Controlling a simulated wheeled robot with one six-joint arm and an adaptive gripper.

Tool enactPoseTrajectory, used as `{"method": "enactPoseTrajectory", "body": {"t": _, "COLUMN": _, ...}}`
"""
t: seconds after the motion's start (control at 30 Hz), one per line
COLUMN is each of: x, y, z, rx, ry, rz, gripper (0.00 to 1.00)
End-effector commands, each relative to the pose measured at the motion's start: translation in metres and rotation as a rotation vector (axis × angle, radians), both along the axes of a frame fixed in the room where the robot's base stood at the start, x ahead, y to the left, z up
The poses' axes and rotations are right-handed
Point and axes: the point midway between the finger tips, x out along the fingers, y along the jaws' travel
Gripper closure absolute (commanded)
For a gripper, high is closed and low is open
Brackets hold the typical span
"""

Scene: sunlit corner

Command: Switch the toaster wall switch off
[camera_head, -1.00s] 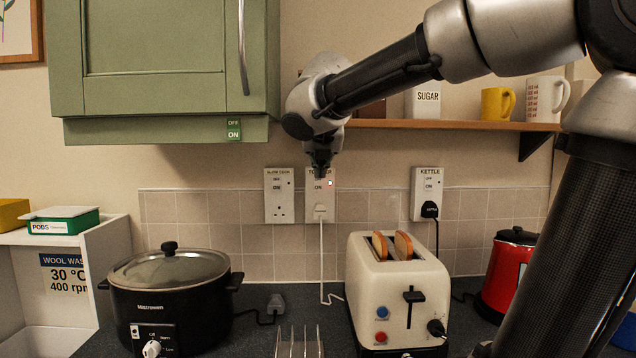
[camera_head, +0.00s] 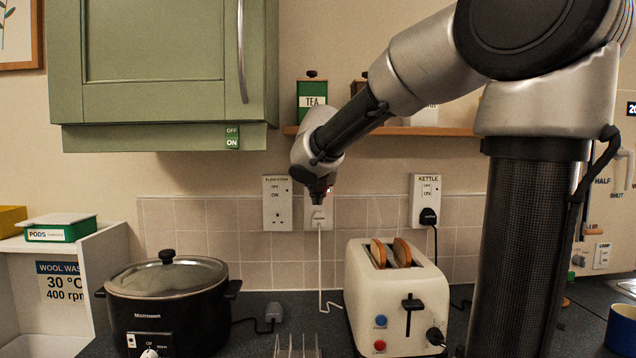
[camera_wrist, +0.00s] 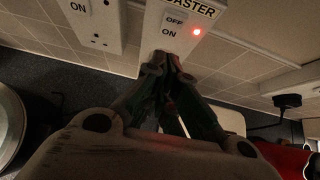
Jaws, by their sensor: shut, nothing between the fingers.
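The toaster wall switch plate (camera_head: 327,222) is on the tiled wall, its upper part hidden behind my gripper in the head view. In the wrist view the toaster plate (camera_wrist: 208,14) shows part of its name, the words OFF and ON and a lit red light. The switch rocker (camera_wrist: 173,27) is just beyond my fingertips. My gripper (camera_head: 318,201) is shut and empty, in front of the plate; in the wrist view its fingertips (camera_wrist: 168,60) overlap the plate just below ON. I cannot tell whether they touch it. A white plug (camera_head: 320,217) and cord hang from the plate.
The slow cooker plate (camera_head: 277,203) is close on the left, the kettle plate (camera_head: 425,200) on the right. The shelf (camera_head: 450,132) and green cabinet (camera_head: 150,70) are above. The toaster (camera_head: 390,300) with bread and the slow cooker (camera_head: 168,305) stand below.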

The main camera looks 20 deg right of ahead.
Motion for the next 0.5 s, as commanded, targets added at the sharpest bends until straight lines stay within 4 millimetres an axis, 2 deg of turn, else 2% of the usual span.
{"method": "enactPoseTrajectory", "body": {"t": 0.2, "x": 0.029, "y": -0.012, "z": 0.002, "rx": 0.001, "ry": 0.000, "rz": -0.001, "gripper": 1.00}}
{"method": "enactPoseTrajectory", "body": {"t": 0.5, "x": 0.039, "y": -0.016, "z": 0.004, "rx": 0.001, "ry": 0.000, "rz": 0.002, "gripper": 1.00}}
